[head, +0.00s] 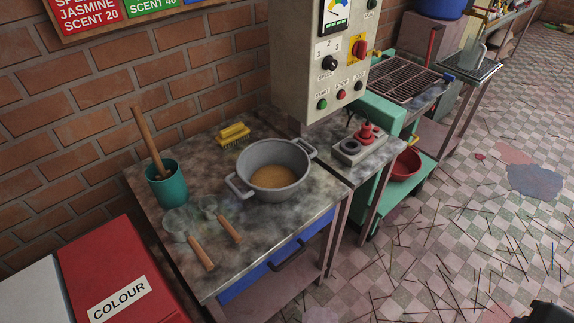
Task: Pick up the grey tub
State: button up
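The grey tub (280,150) stands upright on the stained metal bench top, near its back right corner. It is round with two loop handles, one at the left and one at the upper right. Some brown material (272,182) lies in its bottom. Nothing is seen touching the tub. A dark shape shows at the bottom right edge of the head view; I cannot tell what part it is. My gripper is not recognisable in this view.
On the bench (240,240) are a green cup (167,187) with a wooden handle, a yellow brush (233,135) and two wooden-handled tools (200,252). A control box (318,70) rises behind. A red COLOUR bin (115,270) stands left. Sticks litter the tiled floor (450,240).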

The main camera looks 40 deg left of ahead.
aim_at(273, 170)
jog(key=i, duration=2.25)
jog(key=u, duration=2.9)
